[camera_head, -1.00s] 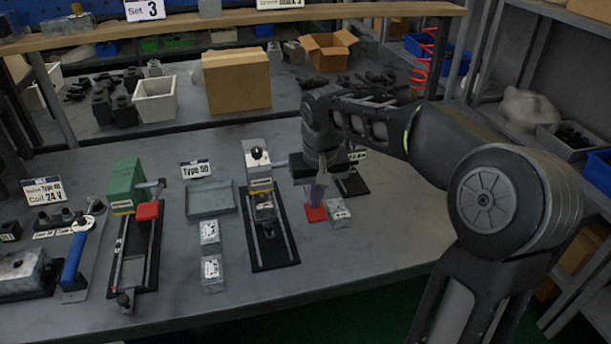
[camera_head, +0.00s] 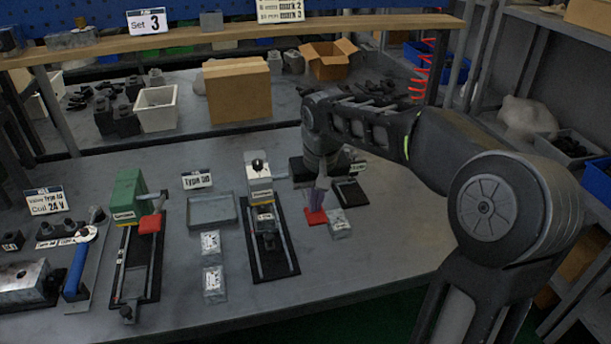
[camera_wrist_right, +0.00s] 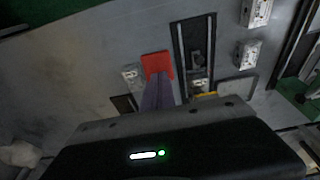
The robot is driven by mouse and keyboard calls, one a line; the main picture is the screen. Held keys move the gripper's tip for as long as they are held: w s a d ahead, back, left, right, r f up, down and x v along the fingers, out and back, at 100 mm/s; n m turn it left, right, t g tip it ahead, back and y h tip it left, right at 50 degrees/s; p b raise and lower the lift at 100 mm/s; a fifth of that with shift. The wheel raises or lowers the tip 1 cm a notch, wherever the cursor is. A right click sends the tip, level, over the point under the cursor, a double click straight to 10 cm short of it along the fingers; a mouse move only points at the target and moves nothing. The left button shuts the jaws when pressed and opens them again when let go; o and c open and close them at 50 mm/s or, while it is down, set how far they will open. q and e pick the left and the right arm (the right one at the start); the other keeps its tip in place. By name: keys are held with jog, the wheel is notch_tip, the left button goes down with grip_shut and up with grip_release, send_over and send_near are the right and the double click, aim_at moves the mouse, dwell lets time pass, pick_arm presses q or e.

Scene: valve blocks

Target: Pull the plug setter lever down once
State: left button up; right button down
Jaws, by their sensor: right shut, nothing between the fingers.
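A flat red pad (camera_head: 315,217), which looks like a lever's end, is at the right of the bench, left of a small clear box. I cannot read a label that names it as the plug setter's. My right gripper (camera_head: 318,205) is shut and empty, pointing down at the pad. In the right wrist view the red pad (camera_wrist_right: 157,65) lies just past the fingertips (camera_wrist_right: 159,82). Whether they touch it I cannot tell. The device behind the pad is mostly hidden by my gripper and arm. My left gripper is not in view.
Left of the pad stands a grey-white press (camera_head: 258,180) with a black knob. Further left is a green device (camera_head: 127,195) with a red lever pad (camera_head: 151,225). The small clear box (camera_head: 339,222) is close on the right. The bench front is clear.

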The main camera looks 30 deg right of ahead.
jog(key=w+p+v, duration=0.1)
jog(key=p+v, duration=0.5)
jog(key=v, duration=0.2)
jog(key=shift+w+d+r, duration=0.2)
jog(key=shift+d+r, duration=0.05)
jog(key=shift+r, duration=0.2)
